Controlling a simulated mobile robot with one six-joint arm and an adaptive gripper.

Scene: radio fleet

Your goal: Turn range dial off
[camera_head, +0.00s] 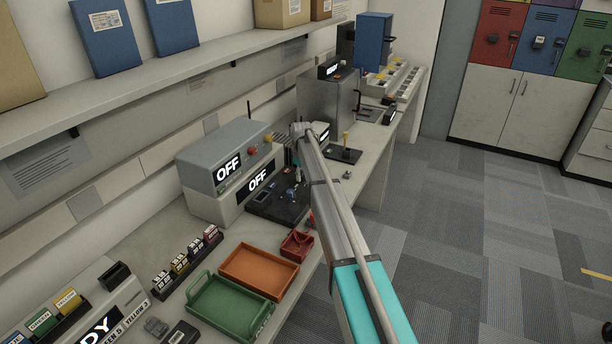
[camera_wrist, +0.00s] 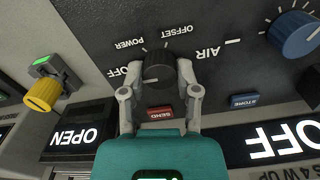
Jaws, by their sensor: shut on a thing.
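In the wrist view a dark round dial (camera_wrist: 157,68) sits on a black panel (camera_wrist: 215,85). Tick marks and the words OFF, POWER and OFFSET, printed upside down in this view, surround it. My gripper (camera_wrist: 160,68) has one finger on each side of the dial and is shut on it. I cannot clearly read which mark the dial points at. No label reading RANGE is legible. In the head view my arm reaches over the bench, and the gripper is mostly hidden.
A red SEND button (camera_wrist: 160,112) lies just below the dial. A blue knob (camera_wrist: 294,35) is at right, a yellow knob (camera_wrist: 42,94) at left. An OPEN display (camera_wrist: 78,135) is nearby. In the head view, a green tray (camera_head: 228,308) and orange tray (camera_head: 258,272) stand on the bench.

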